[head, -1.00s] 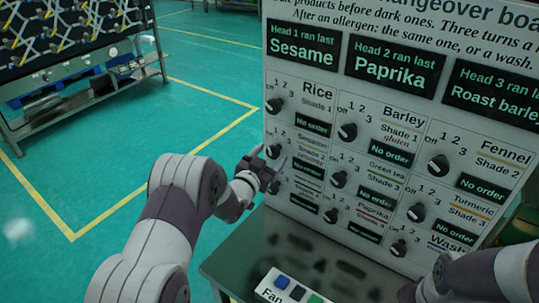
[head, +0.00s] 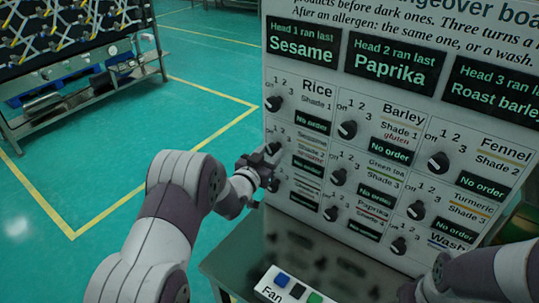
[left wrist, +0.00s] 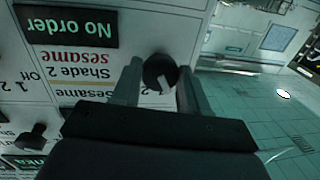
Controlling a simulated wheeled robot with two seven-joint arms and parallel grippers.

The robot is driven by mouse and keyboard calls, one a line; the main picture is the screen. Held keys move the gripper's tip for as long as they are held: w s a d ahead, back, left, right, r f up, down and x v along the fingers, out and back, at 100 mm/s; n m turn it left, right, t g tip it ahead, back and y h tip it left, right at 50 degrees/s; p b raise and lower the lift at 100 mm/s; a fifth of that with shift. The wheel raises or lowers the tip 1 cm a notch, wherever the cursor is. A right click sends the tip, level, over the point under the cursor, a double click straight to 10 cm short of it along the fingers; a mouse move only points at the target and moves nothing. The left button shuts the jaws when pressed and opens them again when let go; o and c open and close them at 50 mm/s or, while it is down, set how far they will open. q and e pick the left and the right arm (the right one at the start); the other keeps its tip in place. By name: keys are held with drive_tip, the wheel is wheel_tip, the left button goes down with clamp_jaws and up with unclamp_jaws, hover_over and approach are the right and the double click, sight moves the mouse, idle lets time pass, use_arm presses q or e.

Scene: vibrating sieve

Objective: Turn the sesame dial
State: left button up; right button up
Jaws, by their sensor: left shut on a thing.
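The sesame dial (left wrist: 159,72) is a dark round knob with a pale pointer mark. It sits left of the Sesame label, which is upside down in the left wrist view. My left gripper (head: 271,160) is at the board in the head view and mostly hides this dial there. In the left wrist view, the fingers of my left gripper (left wrist: 158,88) lie on both sides of the knob, shut on it. My right arm shows at the lower right of the head view; its jaws cannot be made out.
The changeover board (head: 335,15) carries several other dials, including the Rice dial (head: 273,103) above and the Green tea dial (head: 338,177) to the right. A dark table (head: 235,262) stands below, with a button box (head: 268,292) on it. Open green floor lies left.

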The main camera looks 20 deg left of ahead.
use_arm(q)
drive_tip(key=shift+n, duration=1.2)
drive_tip(key=shift+r+n+g+p, duration=0.1)
drive_tip(key=shift+n+g+p, duration=0.3)
drive_tip(key=shift+n, duration=1.3)
drive_tip(key=o, duration=1)
drive_tip(key=shift+o, duration=0.2)
drive_tip(key=f+b+v, duration=0.1)
drive_tip(key=v, duration=1.1)
drive_tip(key=shift+s+a+r+b, duration=0.25)
drive_tip(key=shift+s+r+b, duration=0.1)
drive_tip(key=shift+r+b, duration=0.1)
